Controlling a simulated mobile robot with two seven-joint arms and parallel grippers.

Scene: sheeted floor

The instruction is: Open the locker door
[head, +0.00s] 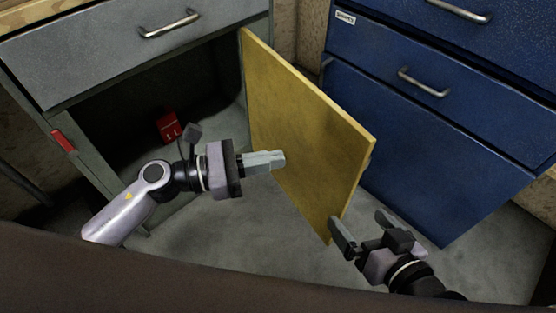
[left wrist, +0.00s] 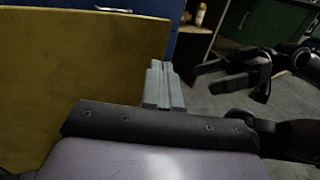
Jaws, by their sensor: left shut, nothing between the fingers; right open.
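The yellow locker door (head: 300,130) stands swung well out from the grey locker (head: 95,140), hinged on the opening's right side. The dark inside of the locker shows. My left gripper (head: 280,160) is shut and empty, with its fingertips at the door's inner face; I cannot tell whether they touch. In the left wrist view the door (left wrist: 80,75) fills the left side, beside the shut fingers (left wrist: 163,85). My right gripper (head: 362,228) is open and empty, near the door's lower free corner. The door's handle is mostly hidden behind the door.
A blue drawer cabinet (head: 440,130) stands to the right, behind the door. A red box marked with digits (head: 168,127) sits inside the locker. A grey drawer (head: 130,45) is above the opening. Bare floor (head: 240,235) lies in front.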

